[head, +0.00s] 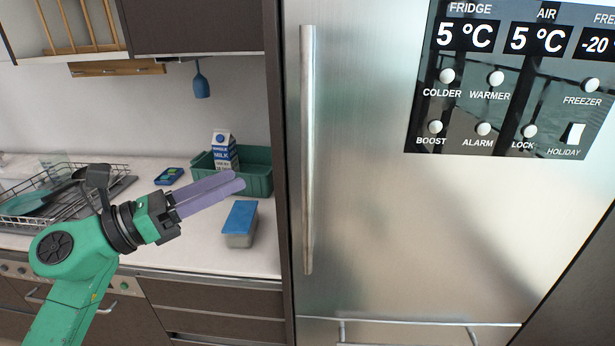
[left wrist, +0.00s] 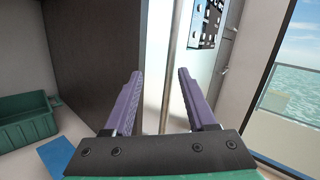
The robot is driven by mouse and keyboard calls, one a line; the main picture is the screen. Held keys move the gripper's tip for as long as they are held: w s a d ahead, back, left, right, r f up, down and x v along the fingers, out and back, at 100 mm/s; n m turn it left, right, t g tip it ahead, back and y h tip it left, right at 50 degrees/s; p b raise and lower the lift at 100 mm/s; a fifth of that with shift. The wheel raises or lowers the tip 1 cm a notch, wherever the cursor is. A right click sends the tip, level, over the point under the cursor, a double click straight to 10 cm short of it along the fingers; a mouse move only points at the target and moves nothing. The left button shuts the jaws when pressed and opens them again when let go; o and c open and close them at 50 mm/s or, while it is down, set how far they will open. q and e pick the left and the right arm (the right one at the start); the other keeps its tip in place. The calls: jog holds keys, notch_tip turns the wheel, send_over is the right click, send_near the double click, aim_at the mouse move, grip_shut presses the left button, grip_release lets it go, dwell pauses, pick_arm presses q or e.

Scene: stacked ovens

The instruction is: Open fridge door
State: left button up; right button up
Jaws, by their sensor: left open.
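The fridge door (head: 380,200) is a tall brushed-steel panel filling the right of the head view, and it looks shut. Its long vertical bar handle (head: 308,150) runs along the door's left side. My left gripper (head: 240,182) is left of the handle, apart from it, with its purple fingers pointing right toward it. In the left wrist view the gripper (left wrist: 160,75) is open and empty, and the handle (left wrist: 170,70) shows beyond and between the two fingers. My right gripper is not in view.
A green crate (head: 258,178) with a milk carton (head: 224,150), a blue-lidded box (head: 240,222) and a dish rack (head: 60,200) stand on the counter (head: 200,255). A control panel (head: 510,80) is high on the fridge. A drawer handle (head: 405,325) is below the door.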

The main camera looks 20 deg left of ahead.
aim_at(308, 176)
pick_arm(q)
jog(key=w+d+m+p, duration=0.1)
jog(key=w+d+p, duration=0.1)
jog(key=w+d, duration=0.1)
jog(key=w+d+f+m+g+p, duration=0.1)
jog(key=w+d+p, duration=0.1)
jog(key=w+d, duration=0.1)
jog(key=w+d+m+g+p, duration=0.1)
jog(key=w+d+p, duration=0.1)
jog(key=w+d, duration=0.2)
jog(key=shift+w+f, duration=0.2)
jog(key=shift+f, duration=0.1)
grip_shut()
dwell(1.1)
